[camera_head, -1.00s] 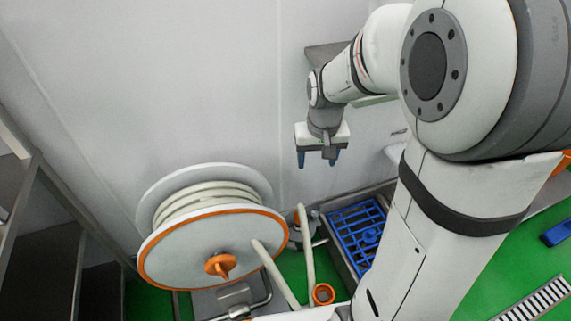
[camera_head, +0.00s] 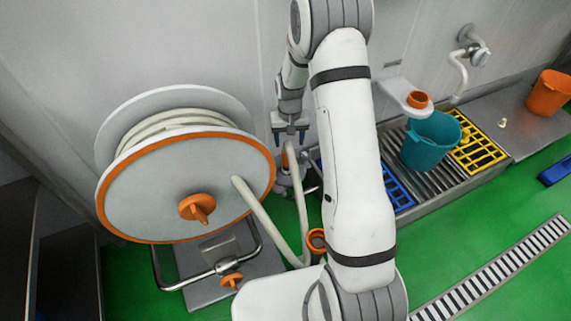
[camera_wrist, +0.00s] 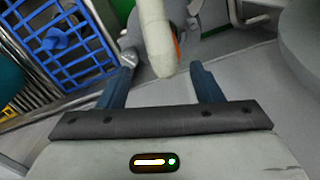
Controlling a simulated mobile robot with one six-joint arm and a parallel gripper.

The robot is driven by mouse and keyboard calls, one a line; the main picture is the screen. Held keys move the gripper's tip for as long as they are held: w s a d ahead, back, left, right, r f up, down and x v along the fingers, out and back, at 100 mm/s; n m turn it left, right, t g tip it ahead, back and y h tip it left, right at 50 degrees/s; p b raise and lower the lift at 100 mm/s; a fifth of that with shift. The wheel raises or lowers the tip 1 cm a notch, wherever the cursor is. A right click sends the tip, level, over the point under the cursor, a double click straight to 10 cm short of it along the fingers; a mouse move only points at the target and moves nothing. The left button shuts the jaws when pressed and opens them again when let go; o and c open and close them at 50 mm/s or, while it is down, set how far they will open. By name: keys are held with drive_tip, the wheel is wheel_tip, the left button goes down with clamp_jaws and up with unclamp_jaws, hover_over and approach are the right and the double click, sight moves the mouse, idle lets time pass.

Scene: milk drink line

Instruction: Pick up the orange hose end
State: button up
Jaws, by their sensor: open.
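The cream hose runs from the reel down to the floor and back up. Its upper, orange end (camera_head: 285,158) stands just below my gripper (camera_head: 290,142) in the head view. My gripper is open and points down, its blue fingers apart. In the wrist view, the cream hose (camera_wrist: 157,35) reaches in between the fingertips of my gripper (camera_wrist: 161,72), with a finger on each side. A bit of orange (camera_wrist: 177,42) shows beside it, mostly hidden. I cannot tell whether either finger touches the hose.
The large hose reel (camera_head: 185,190) stands left of my gripper. An orange ring (camera_head: 316,240) is near the floor by my arm. A teal bucket (camera_head: 430,142) stands on the grated trough at right, with blue (camera_head: 398,192) and yellow (camera_head: 478,152) grids. The wall is close behind.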

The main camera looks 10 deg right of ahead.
sight(287, 147)
drive_tip(key=f+b, duration=0.1)
drive_tip(key=f, duration=0.3)
drive_tip(key=f+b, duration=0.1)
drive_tip(key=f, duration=0.1)
drive_tip(key=shift+s+a+b, duration=0.15)
drive_tip(key=shift+a+b, duration=0.2)
drive_tip(key=shift+a, duration=0.05)
drive_tip(key=shift+c, duration=0.5)
drive_tip(key=shift+r, duration=0.1)
drive_tip(key=c, duration=1.1)
drive_tip(key=shift+c, duration=0.2)
